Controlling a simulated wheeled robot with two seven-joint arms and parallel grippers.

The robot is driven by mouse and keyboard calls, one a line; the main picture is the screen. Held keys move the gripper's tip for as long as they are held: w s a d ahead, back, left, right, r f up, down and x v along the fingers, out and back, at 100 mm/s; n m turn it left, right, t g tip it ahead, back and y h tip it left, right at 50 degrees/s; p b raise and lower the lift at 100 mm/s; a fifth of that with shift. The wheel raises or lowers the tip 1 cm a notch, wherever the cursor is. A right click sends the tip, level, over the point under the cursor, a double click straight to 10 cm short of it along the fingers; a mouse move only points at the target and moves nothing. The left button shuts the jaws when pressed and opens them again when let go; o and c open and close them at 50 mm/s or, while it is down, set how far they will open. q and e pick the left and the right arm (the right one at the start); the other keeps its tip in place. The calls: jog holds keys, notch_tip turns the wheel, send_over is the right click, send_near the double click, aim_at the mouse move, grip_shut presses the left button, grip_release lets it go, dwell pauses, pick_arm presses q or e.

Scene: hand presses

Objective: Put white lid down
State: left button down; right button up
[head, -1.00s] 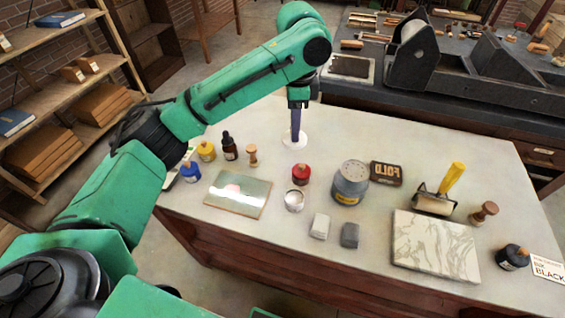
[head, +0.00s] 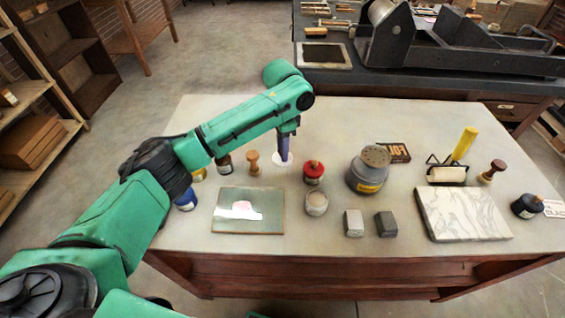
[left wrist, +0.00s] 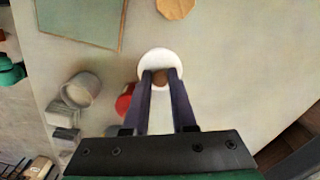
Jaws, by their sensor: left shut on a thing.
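The white lid (head: 283,160) is a round white disc under my left gripper (head: 286,136). In the left wrist view, the two dark fingers of my left gripper (left wrist: 160,78) are shut on a brown knob at the middle of the white lid (left wrist: 160,56). The lid is at or just over the pale tabletop; I cannot tell whether it touches. It is between a small wooden-handled tool (head: 253,162) and a red-topped jar (head: 314,172). An open round tin (head: 316,203) stands nearer the front. My right gripper is not in view.
A glass plate (head: 248,211) lies front left of the lid. Grey and white blocks (head: 354,222), a grey canister (head: 368,172), a roller (head: 447,174) and a marble slab (head: 463,213) stand to the right.

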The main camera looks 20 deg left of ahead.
aim_at(283, 171)
pick_arm(q)
notch_tip(283, 171, down, 6)
jog(key=shift+d+r, duration=0.1)
jog(key=shift+r, duration=0.05)
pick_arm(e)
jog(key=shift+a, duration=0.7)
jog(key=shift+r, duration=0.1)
pick_arm(q)
jog(key=c, duration=0.7)
grip_release()
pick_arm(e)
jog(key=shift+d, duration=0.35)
pick_arm(q)
jog(key=shift+r, duration=0.1)
notch_tip(283, 171, up, 12)
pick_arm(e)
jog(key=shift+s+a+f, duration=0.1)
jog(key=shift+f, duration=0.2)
